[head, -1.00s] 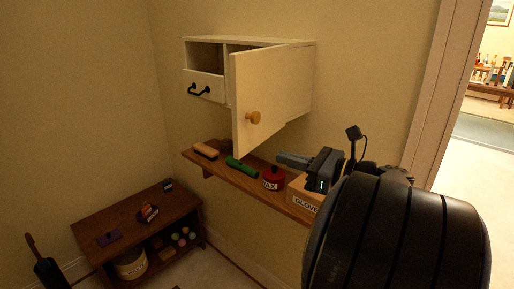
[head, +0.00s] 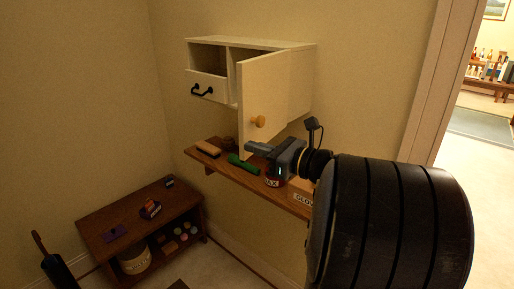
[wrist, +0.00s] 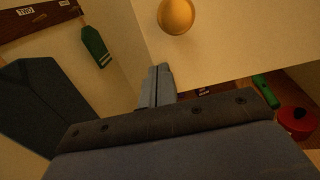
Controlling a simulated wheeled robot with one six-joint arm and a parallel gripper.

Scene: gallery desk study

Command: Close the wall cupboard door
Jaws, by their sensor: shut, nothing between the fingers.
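The cream wall cupboard (head: 290,46) hangs on the wall. Its door (head: 276,90) stands open, swung out from the right, with its free edge at the left. A round wooden knob (head: 258,121) sits low on the door's outer face. The knob also shows at the top of the wrist view (wrist: 176,15), with the door panel (wrist: 225,45) beside it. My gripper (head: 252,147) is shut and empty, just below the knob and close to the door's lower edge. In the wrist view its fingers (wrist: 157,85) are together. I cannot tell whether they touch the door.
A brown wall shelf (head: 225,174) below holds a brush (head: 208,149), a green roll (head: 241,165), a red wax tin (head: 275,181) and a gloves box (head: 302,196). The cupboard's drawer (head: 207,87) has a black handle. A low brown table (head: 100,222) stands lower left.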

